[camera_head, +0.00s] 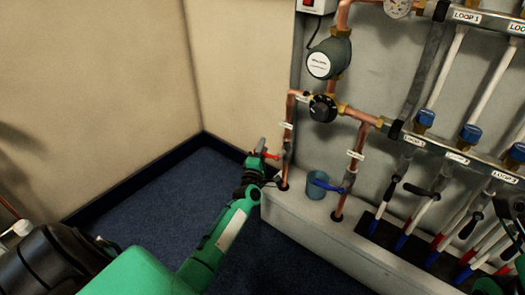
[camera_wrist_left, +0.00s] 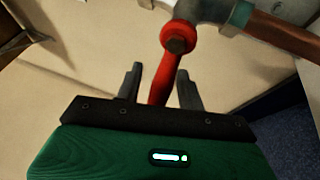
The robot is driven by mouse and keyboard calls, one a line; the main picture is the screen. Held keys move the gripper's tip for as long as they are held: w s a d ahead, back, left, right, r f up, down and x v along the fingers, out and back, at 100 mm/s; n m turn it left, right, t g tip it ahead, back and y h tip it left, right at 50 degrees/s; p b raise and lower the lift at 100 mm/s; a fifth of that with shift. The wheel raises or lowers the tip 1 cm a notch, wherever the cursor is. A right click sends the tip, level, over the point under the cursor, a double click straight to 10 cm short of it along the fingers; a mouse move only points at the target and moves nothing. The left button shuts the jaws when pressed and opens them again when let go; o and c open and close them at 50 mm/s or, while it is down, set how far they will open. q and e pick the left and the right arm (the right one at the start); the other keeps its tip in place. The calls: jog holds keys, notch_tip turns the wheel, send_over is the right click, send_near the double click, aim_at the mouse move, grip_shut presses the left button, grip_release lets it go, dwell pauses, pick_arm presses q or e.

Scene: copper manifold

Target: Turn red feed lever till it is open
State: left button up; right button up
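The red feed lever (camera_head: 272,156) sits on a valve low on the left vertical copper pipe (camera_head: 288,130). In the head view it sticks out to the left, across the pipe. In the left wrist view the red lever (camera_wrist_left: 166,72) runs from its round hub down between the fingers. My left gripper (camera_head: 261,152) is at the lever, and it also shows in the left wrist view (camera_wrist_left: 160,84). Its fingers are open, one on each side of the lever, with a gap visible on both sides. The lever's lower end is hidden behind the gripper body.
A blue lever (camera_head: 327,185) is on the right copper pipe (camera_head: 355,160), beside a blue cup (camera_head: 317,183). A pump (camera_head: 330,60) and a black dial (camera_head: 322,108) are above. Several loop pipes fill the right. Dark floor (camera_head: 150,215) is free at left.

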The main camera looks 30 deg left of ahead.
pick_arm(q)
grip_shut()
